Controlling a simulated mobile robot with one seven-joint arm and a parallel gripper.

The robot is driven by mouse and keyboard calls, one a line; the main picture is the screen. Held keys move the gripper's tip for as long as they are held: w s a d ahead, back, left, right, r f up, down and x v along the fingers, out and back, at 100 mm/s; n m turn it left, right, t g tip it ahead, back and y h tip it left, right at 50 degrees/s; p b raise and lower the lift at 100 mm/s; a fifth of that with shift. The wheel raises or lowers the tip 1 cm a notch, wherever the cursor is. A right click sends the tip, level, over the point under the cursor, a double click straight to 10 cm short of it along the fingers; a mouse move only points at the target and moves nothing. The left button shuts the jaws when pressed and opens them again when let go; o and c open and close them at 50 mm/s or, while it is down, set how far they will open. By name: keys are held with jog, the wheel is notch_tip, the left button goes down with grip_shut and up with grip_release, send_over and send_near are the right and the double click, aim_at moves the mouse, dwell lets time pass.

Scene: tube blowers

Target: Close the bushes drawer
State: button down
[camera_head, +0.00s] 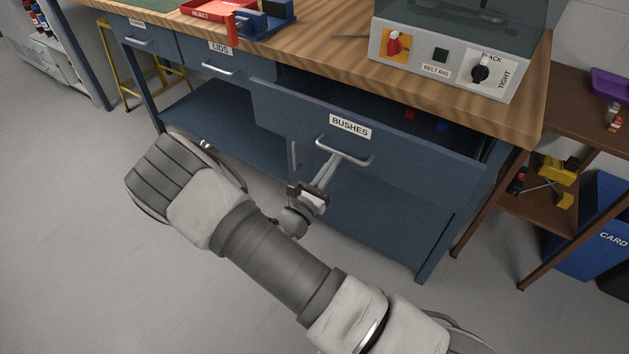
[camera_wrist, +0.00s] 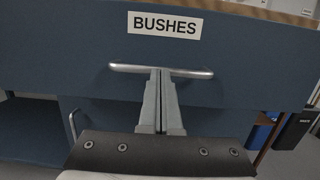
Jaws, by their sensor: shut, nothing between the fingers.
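The bushes drawer (camera_head: 400,137) is a blue-grey drawer with a white BUSHES label and a silver bar handle (camera_head: 345,153). It stands pulled out from under the wooden bench top, and red and blue pieces show inside it. In the wrist view the drawer front (camera_wrist: 260,57) and its handle (camera_wrist: 190,73) are straight ahead. My gripper (camera_head: 333,160) is shut and empty, with its fingertips at the middle of the handle. It also shows in the wrist view (camera_wrist: 160,72), where the tips overlap the bar. I cannot tell whether they touch it.
The lids drawer (camera_head: 223,69) and another drawer (camera_head: 147,42) sit to the left. A control box (camera_head: 450,58), red tray (camera_head: 210,14) and blue fixture (camera_head: 265,20) stand on the bench. A brown shelf (camera_head: 545,205) and blue bin (camera_head: 597,230) are at right. Grey floor lies open in front.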

jog(key=x, duration=0.4)
jog(key=f+x, duration=0.1)
jog(key=x, duration=0.3)
jog(key=f+x, duration=0.1)
jog(key=x, duration=0.4)
jog(key=shift+w+d+f+p, duration=0.1)
jog(key=shift+d+f+p, duration=0.1)
jog(key=shift+d+p, duration=0.1)
jog(key=shift+w+d+r, duration=0.1)
jog(key=shift+w+d, duration=0.05)
jog(key=shift+w, duration=0.1)
jog(key=shift+w+r, duration=0.1)
